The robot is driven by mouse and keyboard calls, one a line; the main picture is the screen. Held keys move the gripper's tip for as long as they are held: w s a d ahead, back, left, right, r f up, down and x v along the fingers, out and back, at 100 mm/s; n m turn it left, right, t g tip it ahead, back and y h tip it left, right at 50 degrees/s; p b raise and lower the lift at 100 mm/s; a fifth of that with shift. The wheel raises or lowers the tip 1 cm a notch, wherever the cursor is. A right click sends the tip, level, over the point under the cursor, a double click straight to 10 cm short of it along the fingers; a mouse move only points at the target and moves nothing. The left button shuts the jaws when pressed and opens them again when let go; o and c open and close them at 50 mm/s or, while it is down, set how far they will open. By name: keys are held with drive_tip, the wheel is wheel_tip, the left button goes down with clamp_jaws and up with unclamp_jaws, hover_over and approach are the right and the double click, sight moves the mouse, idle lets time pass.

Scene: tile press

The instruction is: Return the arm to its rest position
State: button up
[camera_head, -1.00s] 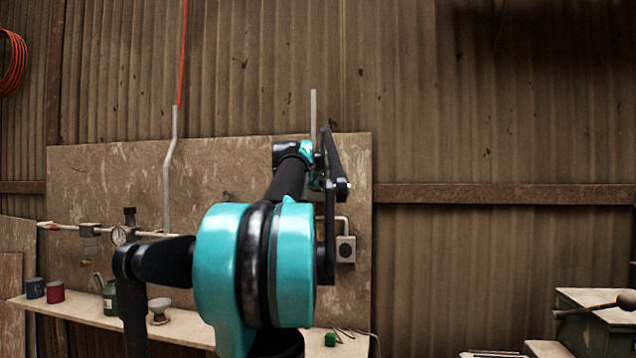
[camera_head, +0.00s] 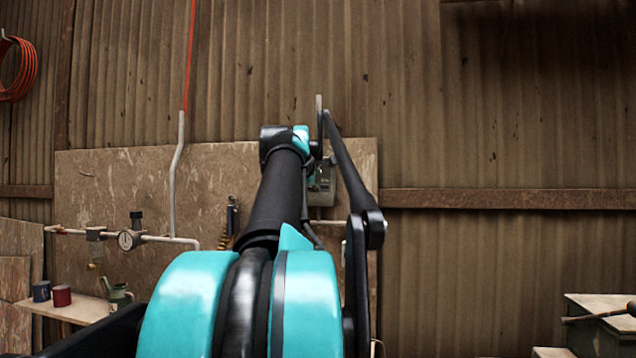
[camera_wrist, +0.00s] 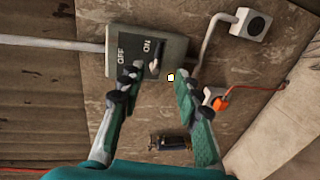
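My gripper (camera_wrist: 158,76) shows in the wrist view with its two green-padded fingers spread apart and nothing between them. Just beyond the fingers is a grey switch box (camera_wrist: 120,43) marked OFF and ON, on the wall board. Its small lever (camera_wrist: 154,64) is near the ON mark. I cannot tell whether a finger touches the box. In the head view my teal and black arm (camera_head: 275,205) rises from the bottom centre toward the board. The switch box (camera_head: 322,186) is partly hidden behind it there, and the gripper itself is hidden.
A shelf (camera_head: 78,310) at lower left holds cups and a green can (camera_head: 118,295). A grey socket (camera_wrist: 252,24) and an orange plug (camera_wrist: 219,104) are near the gripper. A cabinet (camera_head: 600,305) stands at lower right.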

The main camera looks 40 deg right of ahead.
drive_tip(key=shift+s+a, duration=0.1)
drive_tip(key=shift+a, duration=0.05)
idle(0.4)
drive_tip(key=w+a+f+m+g+y, duration=0.15)
drive_tip(key=a+f, duration=0.45)
drive_tip(key=f, duration=0.7)
drive_tip(key=a+f+m+y, duration=0.25)
drive_tip(key=a+f, duration=0.25)
drive_tip(key=f, duration=0.7)
drive_tip(key=w+a+f+m+g+y, duration=0.15)
drive_tip(key=a+f, duration=0.45)
drive_tip(key=f, duration=0.7)
drive_tip(key=s+a+f+m+g+y, duration=0.1)
drive_tip(key=s+a+f+y, duration=0.2)
drive_tip(key=s+a+f, duration=0.6)
drive_tip(key=s+a+f+m+g+y, duration=0.1)
drive_tip(key=s+a+f+g+y, duration=0.1)
drive_tip(key=s+a+f, duration=0.8)
wheel_tip(320, 180, down, 7)
drive_tip(key=shift+a+f+y, duration=0.1)
drive_tip(key=shift+a+y, duration=0.3)
drive_tip(key=shift+y, duration=0.35)
drive_tip(key=shift+m, duration=0.25)
